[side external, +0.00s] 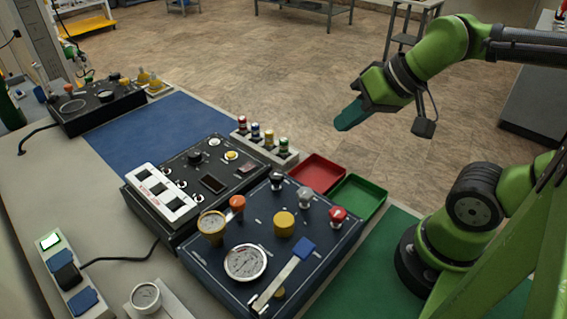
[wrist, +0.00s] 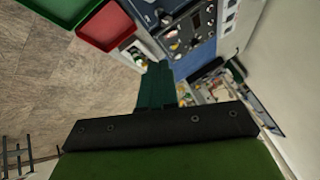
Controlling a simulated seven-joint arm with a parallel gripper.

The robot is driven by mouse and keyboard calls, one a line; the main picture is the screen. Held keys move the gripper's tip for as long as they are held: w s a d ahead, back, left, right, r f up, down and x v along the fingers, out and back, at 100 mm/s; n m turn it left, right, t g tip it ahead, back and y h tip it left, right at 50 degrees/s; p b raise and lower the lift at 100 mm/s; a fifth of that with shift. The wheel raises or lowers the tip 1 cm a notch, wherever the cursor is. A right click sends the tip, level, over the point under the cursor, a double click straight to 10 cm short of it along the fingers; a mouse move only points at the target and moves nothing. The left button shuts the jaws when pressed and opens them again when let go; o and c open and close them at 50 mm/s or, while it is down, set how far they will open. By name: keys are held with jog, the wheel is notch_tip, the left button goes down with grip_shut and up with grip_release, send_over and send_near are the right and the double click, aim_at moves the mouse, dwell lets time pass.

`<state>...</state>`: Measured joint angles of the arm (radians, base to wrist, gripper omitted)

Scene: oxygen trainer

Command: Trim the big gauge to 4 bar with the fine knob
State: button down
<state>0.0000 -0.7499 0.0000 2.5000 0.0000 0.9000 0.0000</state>
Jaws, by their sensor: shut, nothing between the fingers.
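The big gauge (side external: 245,262) has a white dial and sits near the front of the dark panel (side external: 318,262); its needle is too small to read. Behind it on the panel stand an orange knob (side external: 237,203), a yellow knob (side external: 284,224), a grey knob (side external: 306,196) and a red knob (side external: 338,215). I cannot tell which is the fine knob. My gripper (side external: 345,122) is shut and empty, high above and behind the panel, touching nothing. In the wrist view its teal fingers (wrist: 156,82) are together and hide part of the bench.
Red (side external: 316,173) and green (side external: 358,196) trays lie behind the panel. The air around my gripper is clear.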

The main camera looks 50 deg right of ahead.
aim_at(305, 192)
jog(key=c, duration=1.8)
grip_release()
jog(key=shift+o, duration=1)
jog(key=shift+f, duration=0.15)
jog(key=o, duration=0.9)
jog(key=w+a+n+g, duration=0.2)
jog(key=n, duration=0.1)
jog(key=w+a+n+g, duration=0.1)
jog(key=w+n+g, duration=0.1)
jog(key=shift+a+f+h, duration=0.3)
jog(key=shift+a, duration=0.1)
jog(key=f+n+g, duration=0.1)
jog(key=f+n, duration=0.1)
jog(key=f, duration=0.3)
jog(key=a+f+n+g+h, duration=0.1)
jog(key=f+n, duration=0.2)
jog(key=f, duration=0.2)
jog(key=f+n+g, duration=0.1)
jog(key=f+n, duration=0.2)
jog(key=f, duration=0.2)
jog(key=shift+w+a, duration=0.2)
jog(key=shift+a, duration=0.1)
jog(key=shift+r, duration=0.1)
jog(key=c, duration=1)
